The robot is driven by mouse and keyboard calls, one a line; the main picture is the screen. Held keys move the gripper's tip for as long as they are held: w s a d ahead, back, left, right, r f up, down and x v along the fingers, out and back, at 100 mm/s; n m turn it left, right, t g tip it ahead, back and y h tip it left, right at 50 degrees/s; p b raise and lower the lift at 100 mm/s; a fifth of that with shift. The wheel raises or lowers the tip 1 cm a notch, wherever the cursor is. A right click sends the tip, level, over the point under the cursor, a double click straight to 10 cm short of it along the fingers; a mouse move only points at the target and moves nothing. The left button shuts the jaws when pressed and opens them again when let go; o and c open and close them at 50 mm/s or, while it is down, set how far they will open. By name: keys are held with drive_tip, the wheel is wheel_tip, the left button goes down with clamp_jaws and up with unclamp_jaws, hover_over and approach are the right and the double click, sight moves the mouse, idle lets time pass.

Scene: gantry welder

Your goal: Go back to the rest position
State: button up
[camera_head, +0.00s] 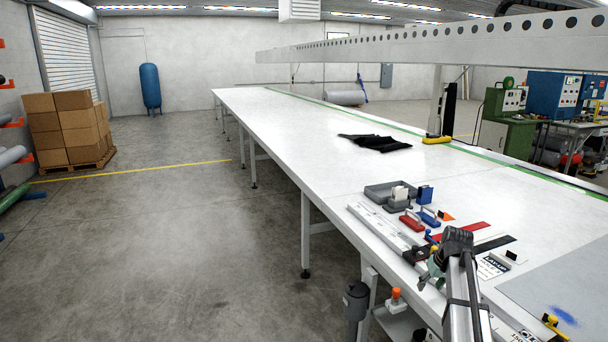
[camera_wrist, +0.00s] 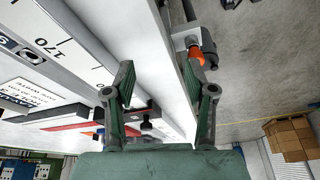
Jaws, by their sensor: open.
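My gripper (camera_wrist: 160,95) is in the wrist view with its two green and dark fingers spread apart. Nothing is held between them. Behind the fingers runs the pale long edge of the table. In the head view my arm rises at the lower right, and the gripper (camera_head: 432,271) is partly hidden behind it, by the table's near edge. No marked rest position shows in either view.
The long white table (camera_head: 330,150) carries a grey tray (camera_head: 385,191), a red-handled tool (camera_head: 411,221), a black cloth (camera_head: 376,142) and a grey sheet (camera_head: 560,285). An orange-capped fitting (camera_head: 396,294) sits below the edge. Boxes (camera_head: 68,125) stand at left. The floor between is clear.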

drive_tip(key=s+a+f+g, duration=0.2)
drive_tip(key=s+a+f, duration=0.9)
drive_tip(key=a+f, duration=0.25)
drive_tip(key=s+a+f+g, duration=0.1)
drive_tip(key=s+a+f, duration=0.45)
drive_tip(key=s, duration=0.35)
drive_tip(key=s+a+f+g, duration=0.1)
drive_tip(key=s+a+f, duration=0.45)
drive_tip(key=s, duration=0.45)
drive_tip(key=s+f+g, duration=0.3)
drive_tip(key=s+f, duration=0.6)
drive_tip(key=s, duration=0.4)
drive_tip(key=s+f+g, duration=0.3)
drive_tip(key=s+f, duration=0.7)
drive_tip(key=s, duration=0.4)
drive_tip(key=shift+s+d+m+h, duration=0.3)
drive_tip(key=shift+d+m, duration=0.1)
